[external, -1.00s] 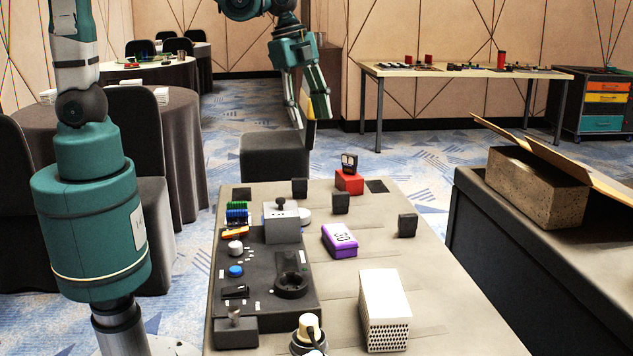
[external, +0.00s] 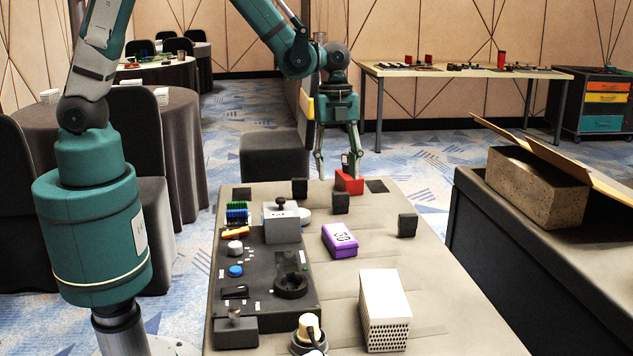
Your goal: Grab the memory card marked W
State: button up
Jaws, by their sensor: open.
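No marking W can be read on anything in view. My gripper (external: 338,173) is open and points down at the table's far edge. Its right finger overlaps the black piece in the picture and its left finger is left of the red block. I cannot tell whether either touches. A rack of blue and green pieces (external: 237,212) stands at the table's left; any markings are too small to read.
Several black blocks, one of them (external: 340,203) near the red block, stand on the table (external: 420,325). A purple box (external: 340,240), a white perforated box (external: 385,310) and a black control panel (external: 255,275) are nearer. A cardboard box (external: 540,185) is at right.

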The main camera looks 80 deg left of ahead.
aim_at(341, 205)
jog(key=shift+w+f+m, duration=0.25)
jog(key=shift+f+m, duration=0.05)
jog(key=shift+f, duration=0.55)
jog(key=shift+d+f, duration=0.1)
jog(key=shift+f, duration=0.05)
jog(key=shift+d+f+b, duration=0.1)
jog(key=shift+f+b, duration=0.25)
jog(key=shift+f, duration=0.75)
jog(key=shift+f, duration=0.1)
jog(key=shift+w+d+f+b, duration=0.15)
jog(key=shift+f+b, duration=0.25)
jog(key=shift+f, duration=0.9)
jog(key=shift+d+f+b, duration=0.15)
jog(key=shift+f+b, duration=0.25)
jog(key=shift+f, duration=0.85)
jog(key=c, duration=0.9)
